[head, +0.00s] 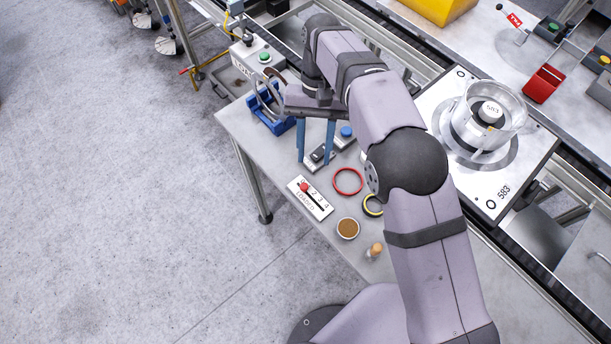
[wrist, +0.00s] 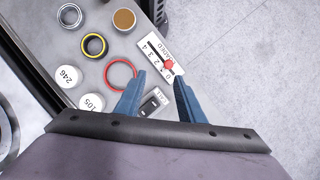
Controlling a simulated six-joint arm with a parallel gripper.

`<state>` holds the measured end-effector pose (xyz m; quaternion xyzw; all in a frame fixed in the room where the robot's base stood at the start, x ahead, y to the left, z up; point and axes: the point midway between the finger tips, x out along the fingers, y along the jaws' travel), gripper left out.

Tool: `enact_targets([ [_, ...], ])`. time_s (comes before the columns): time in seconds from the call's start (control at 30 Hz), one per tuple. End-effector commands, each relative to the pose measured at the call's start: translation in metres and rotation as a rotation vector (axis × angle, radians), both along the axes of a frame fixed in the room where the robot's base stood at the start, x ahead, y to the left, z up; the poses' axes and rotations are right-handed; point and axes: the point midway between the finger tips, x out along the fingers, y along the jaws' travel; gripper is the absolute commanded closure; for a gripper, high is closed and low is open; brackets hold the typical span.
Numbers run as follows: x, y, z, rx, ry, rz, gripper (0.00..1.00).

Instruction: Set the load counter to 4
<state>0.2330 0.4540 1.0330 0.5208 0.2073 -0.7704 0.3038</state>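The load counter is a white plate (head: 318,203) with a row of numbers up to 4 and a dark slot, lying on the grey bench near its front-left edge. Its red knob (head: 304,187) sits at the low-number end, away from the 4. In the wrist view the plate (wrist: 154,50) lies beyond the fingertips, with the red knob (wrist: 168,65) at its near end. My gripper (head: 315,161) is open and empty, its blue fingers pointing down behind the counter. The fingers (wrist: 160,82) show apart in the wrist view, with the knob ahead of the gap.
A small grey switch box (head: 318,154) is beside the fingers. A red ring (head: 348,181), a yellow-black ring (head: 372,205), a brown-topped cup (head: 347,229) and a wooden-knobbed piece (head: 375,250) lie to the right. A blue stand (head: 270,114) is at the back left.

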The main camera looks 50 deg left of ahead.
Motion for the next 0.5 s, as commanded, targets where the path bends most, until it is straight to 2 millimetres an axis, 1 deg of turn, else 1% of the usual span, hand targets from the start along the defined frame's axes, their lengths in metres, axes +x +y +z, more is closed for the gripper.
enact_targets([
  [0.03,-0.008,0.005,-0.003,-0.004,0.003,0.016,0.65],
  [0.17,-0.018,0.010,-0.004,-0.012,0.006,0.031,0.65],
  [0.37,-0.020,0.010,-0.005,-0.013,0.007,0.033,0.65],
  [0.5,-0.021,0.008,-0.011,-0.014,0.007,0.033,0.65],
])
